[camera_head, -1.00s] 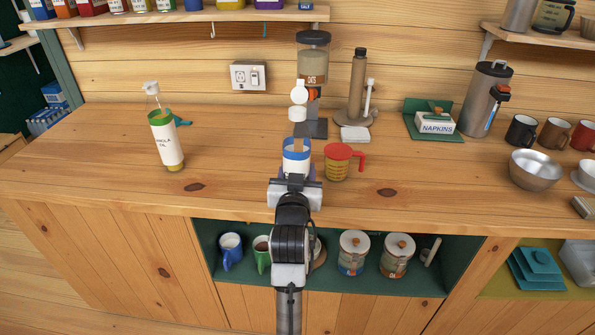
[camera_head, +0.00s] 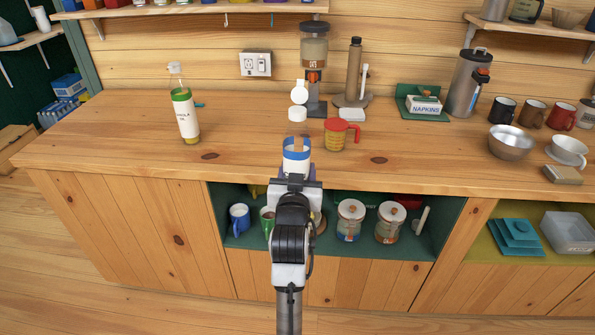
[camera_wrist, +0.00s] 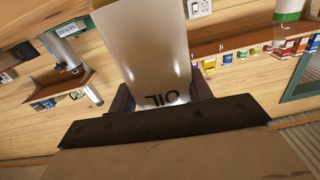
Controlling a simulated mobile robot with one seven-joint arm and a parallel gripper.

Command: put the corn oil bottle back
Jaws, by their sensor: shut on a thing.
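My gripper (camera_head: 296,178) is shut on a bottle with a white label and a blue band (camera_head: 296,152), held out in front near the counter's front edge. In the wrist view the white label of the held bottle (camera_wrist: 150,50) shows upside-down letters "OIL" between the fingers; the rest of its name is hidden. Another oil bottle, with a green band and a label that seems to read canola oil (camera_head: 186,118), stands upright on the counter to the left.
The wooden counter (camera_head: 110,140) has free room at left. Near the held bottle are a red measuring cup (camera_head: 338,134) and a dispenser (camera_head: 313,70). A wall shelf (camera_head: 200,13) holds coloured packages. Mugs and jars (camera_head: 350,220) sit in the green cubby below.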

